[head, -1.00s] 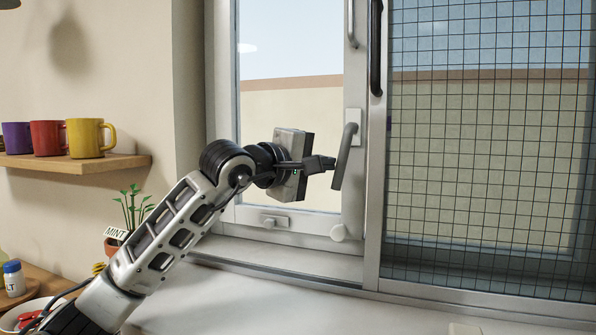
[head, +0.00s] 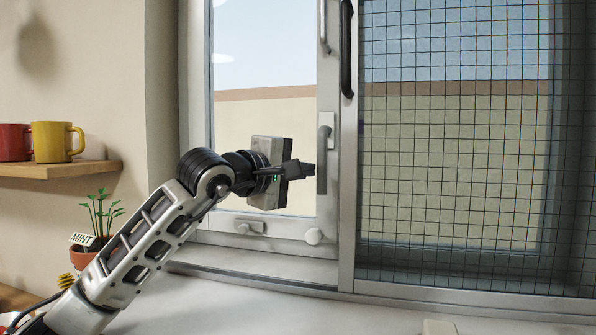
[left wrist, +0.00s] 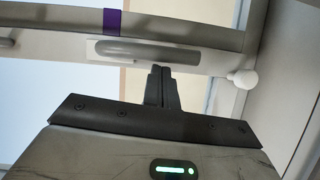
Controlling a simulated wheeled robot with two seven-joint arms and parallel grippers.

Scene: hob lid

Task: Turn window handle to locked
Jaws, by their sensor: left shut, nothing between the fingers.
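The window handle (head: 322,165) is a grey lever on a pale plate on the window frame's right upright. In the head view it hangs straight down. In the left wrist view the handle (left wrist: 150,52) lies across the picture on its plate. My left gripper (head: 308,170) is just left of the lever's lower half, fingers shut and empty. In the left wrist view the shut fingertips (left wrist: 161,70) are close beside the lever; I cannot tell whether they touch it. My right gripper is not in view.
A black pull handle (head: 346,48) is above right, beside the mesh screen (head: 450,150). A white knob (head: 313,236) and a small latch (head: 250,227) sit low on the frame. A shelf (head: 70,172) with mugs and a potted mint (head: 84,256) are at left. The sill is mostly clear.

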